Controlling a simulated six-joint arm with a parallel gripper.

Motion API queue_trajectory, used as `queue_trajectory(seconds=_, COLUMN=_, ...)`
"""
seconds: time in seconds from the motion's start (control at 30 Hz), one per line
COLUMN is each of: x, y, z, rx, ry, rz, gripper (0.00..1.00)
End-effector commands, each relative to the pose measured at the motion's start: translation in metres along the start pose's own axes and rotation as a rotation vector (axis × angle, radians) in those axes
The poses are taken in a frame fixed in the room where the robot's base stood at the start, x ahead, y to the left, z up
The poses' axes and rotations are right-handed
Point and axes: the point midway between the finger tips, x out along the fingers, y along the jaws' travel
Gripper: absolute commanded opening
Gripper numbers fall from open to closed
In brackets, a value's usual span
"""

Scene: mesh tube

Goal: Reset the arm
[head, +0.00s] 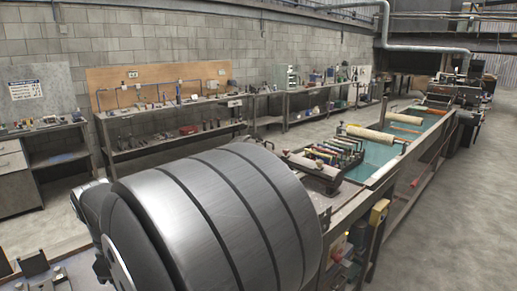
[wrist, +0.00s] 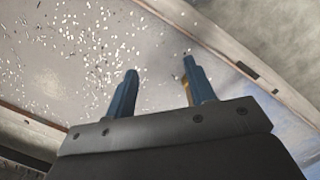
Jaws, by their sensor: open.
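My gripper (wrist: 159,66) shows in the wrist view with two blue fingers set well apart. It is open, with nothing between the fingers. Behind the fingers is a pale grey surface (wrist: 70,55) strewn with many small light and dark flecks. I cannot tell how far the fingertips are from that surface. In the head view the gripper is not to be seen. A large banded grey metal cylinder, which may be part of my arm, fills the lower middle and hides what lies behind it.
A long workbench with a green top (head: 375,160) runs to the back right, with rollers (head: 375,138) and a rack of coloured items (head: 335,152) on it. Shelving (head: 170,135) lines the block wall. Floor at the right (head: 465,210) is clear.

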Motion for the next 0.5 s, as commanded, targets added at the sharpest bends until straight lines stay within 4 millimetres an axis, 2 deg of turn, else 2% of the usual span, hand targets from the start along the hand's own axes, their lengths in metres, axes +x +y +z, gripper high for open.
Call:
queue_trajectory(seconds=0.07, x=-0.007, y=0.006, z=0.015, rx=0.005, ry=0.003, rz=0.002, gripper=0.5)
queue_trajectory(seconds=0.5, x=-0.009, y=0.074, z=0.045, rx=0.356, ry=0.009, rz=-0.05, gripper=0.5)
